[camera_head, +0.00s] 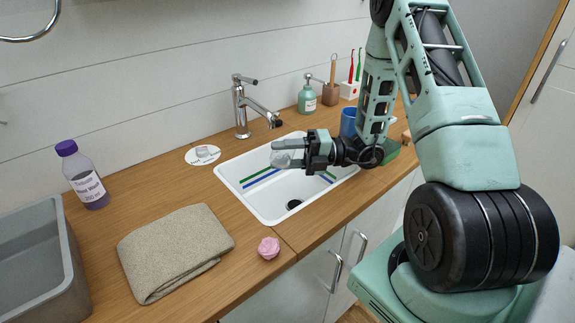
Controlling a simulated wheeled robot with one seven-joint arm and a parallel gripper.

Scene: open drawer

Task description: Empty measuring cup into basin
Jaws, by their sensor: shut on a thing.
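My gripper (293,149) is above the white basin (262,211), reaching in from the right. It is shut on a small clear measuring cup (281,158), which hangs over the basin's back middle part. The cup is small and see-through, so I cannot tell its tilt or whether it holds anything. The basin has green and blue stripes inside and a dark drain (294,204) near its front. The gripper and forearm hide part of the basin's right side.
A faucet (241,110) stands behind the basin, a soap bottle (307,97) and blue cup (348,122) at the back right. Left are a folded towel (175,250), purple-capped bottle (83,177) and grey tub (62,262). A pink item (268,248) lies near the front edge.

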